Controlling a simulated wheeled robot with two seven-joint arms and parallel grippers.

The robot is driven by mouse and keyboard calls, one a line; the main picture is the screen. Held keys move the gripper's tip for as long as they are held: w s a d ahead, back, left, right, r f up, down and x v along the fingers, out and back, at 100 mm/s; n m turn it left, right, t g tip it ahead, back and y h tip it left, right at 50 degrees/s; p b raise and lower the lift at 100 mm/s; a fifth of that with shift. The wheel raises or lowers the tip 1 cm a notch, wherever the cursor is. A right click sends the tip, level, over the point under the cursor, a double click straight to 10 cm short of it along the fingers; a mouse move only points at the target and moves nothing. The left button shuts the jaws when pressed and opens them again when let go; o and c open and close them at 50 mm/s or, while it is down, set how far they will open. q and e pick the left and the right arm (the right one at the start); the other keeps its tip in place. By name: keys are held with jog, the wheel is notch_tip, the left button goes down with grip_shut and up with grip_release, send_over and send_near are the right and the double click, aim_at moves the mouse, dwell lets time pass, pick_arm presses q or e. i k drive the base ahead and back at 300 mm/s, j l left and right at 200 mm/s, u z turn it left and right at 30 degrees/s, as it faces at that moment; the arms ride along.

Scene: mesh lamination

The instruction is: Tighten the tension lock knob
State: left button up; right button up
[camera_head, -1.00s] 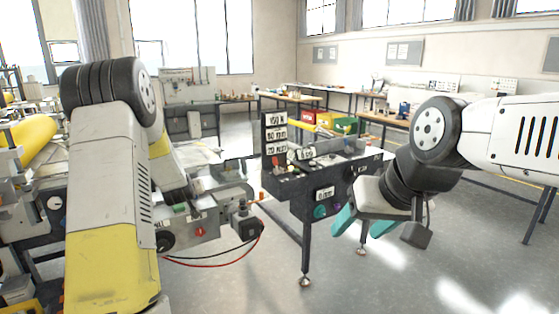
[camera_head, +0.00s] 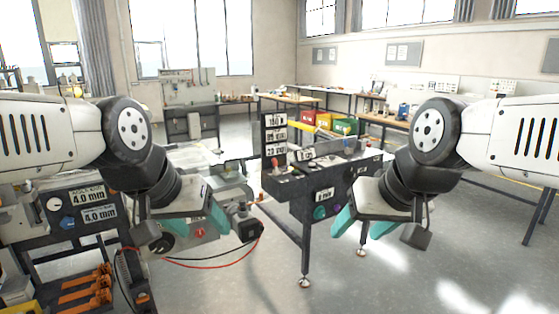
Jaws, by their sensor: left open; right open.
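My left gripper (camera_head: 188,232) has teal fingers and hangs in front of the lamination machine (camera_head: 236,190) at left centre, open and empty. My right gripper (camera_head: 362,227) has teal fingers and hangs at the right front of the control table, open and empty. A dark round knob (camera_head: 161,243) shows low on the machine's front, just under and behind my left gripper. I cannot tell whether it is the tension lock knob. My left arm hides part of the machine.
Red and black cables (camera_head: 212,266) hang below the machine. A rack with orange-handled tools (camera_head: 88,288) stands front left. The floor at right is clear.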

aim_at(200, 233)
jog(key=u, duration=0.85)
